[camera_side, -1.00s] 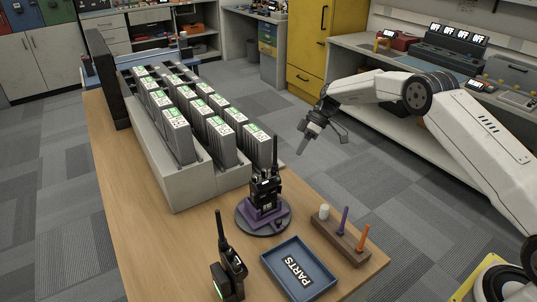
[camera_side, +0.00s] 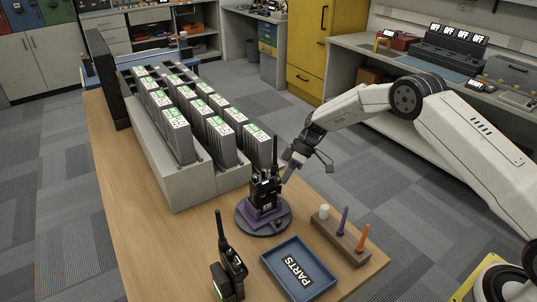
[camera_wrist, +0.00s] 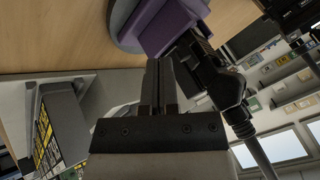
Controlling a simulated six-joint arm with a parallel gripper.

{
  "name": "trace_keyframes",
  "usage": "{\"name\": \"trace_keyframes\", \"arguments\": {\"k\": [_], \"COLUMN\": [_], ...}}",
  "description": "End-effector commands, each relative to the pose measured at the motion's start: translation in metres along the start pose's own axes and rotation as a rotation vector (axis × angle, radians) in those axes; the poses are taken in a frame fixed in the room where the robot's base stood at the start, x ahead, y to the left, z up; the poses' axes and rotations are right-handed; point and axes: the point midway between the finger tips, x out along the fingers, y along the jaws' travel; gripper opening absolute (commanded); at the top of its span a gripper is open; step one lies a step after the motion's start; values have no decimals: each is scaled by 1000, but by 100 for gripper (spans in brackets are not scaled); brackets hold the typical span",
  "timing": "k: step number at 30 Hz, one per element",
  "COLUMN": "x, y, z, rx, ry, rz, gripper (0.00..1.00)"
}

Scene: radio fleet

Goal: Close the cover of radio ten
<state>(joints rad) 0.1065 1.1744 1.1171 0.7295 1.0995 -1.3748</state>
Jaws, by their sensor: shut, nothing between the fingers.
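A black radio (camera_side: 266,187) with a tall antenna stands upright in a purple cradle (camera_side: 258,216) on a round grey turntable in the side view. In the wrist view the radio (camera_wrist: 228,88) lies to the right of my fingers, with the purple cradle (camera_wrist: 172,24) at the top. My gripper (camera_side: 286,178) is shut and empty, its fingertips close beside the radio's right side. The wrist view shows my gripper's (camera_wrist: 161,65) two fingers pressed together. I cannot tell whether they touch the radio. The cover and any radio number cannot be made out.
A grey rack (camera_side: 185,187) with several labelled units stands behind and left of the radio. A second radio (camera_side: 229,268) stands at the front. A blue parts tray (camera_side: 322,283) and a wooden holder (camera_side: 340,240) with pegs lie to the right.

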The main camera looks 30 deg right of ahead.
Motion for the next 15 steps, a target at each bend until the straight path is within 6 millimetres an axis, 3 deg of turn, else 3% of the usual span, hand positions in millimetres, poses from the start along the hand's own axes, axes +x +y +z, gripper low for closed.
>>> {"name": "trace_keyframes", "arguments": {"k": [15], "x": [3], "y": [-6], "z": [0], "rx": [0], "ry": [0], "rz": [0], "gripper": [0]}}
